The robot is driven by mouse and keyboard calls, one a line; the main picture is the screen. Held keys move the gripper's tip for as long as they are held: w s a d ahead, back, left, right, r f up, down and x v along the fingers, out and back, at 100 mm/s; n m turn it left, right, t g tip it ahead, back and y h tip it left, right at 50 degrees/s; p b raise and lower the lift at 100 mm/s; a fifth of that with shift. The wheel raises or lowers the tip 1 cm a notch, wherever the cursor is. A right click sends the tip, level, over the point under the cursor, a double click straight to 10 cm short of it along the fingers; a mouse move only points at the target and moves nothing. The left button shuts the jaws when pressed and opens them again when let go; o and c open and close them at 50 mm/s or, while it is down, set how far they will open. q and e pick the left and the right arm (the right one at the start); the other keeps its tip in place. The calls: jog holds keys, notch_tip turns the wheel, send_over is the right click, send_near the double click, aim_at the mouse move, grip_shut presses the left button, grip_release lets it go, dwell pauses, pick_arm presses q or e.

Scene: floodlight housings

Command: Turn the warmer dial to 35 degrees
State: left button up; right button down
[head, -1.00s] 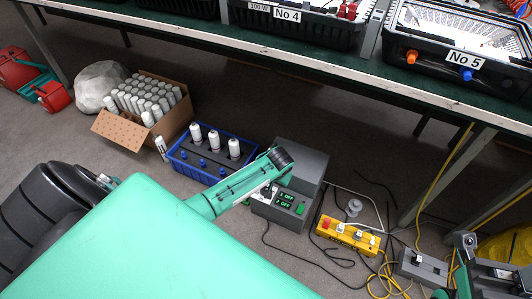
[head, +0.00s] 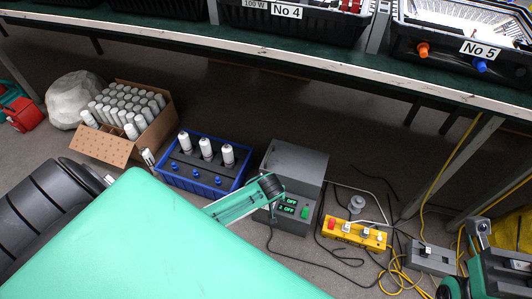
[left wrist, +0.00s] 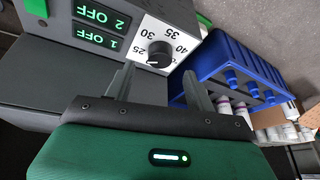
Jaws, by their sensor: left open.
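The warmer (head: 296,160) is a grey box on the floor with two green OFF displays (head: 290,205) and a green switch. Its black dial (left wrist: 160,53) shows in the left wrist view on a white scale marked 25 to 40, which appears upside down. I cannot clearly read where the pointer stands. My left gripper (left wrist: 156,82) is open and empty, its two fingers apart and just short of the dial, which sits between them in the picture. My right gripper is not visible.
A blue crate (head: 160,178) with white bottles stands left of the warmer, beside a cardboard box (head: 98,147) of bottles. A yellow switch box (head: 352,234) and loose cables lie to the right. The workbench edge (head: 300,65) runs above.

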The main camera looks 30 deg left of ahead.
pick_arm(q)
jog(key=shift+b+x, duration=0.8)
jog(key=shift+x, duration=1.55)
jog(key=c, duration=1)
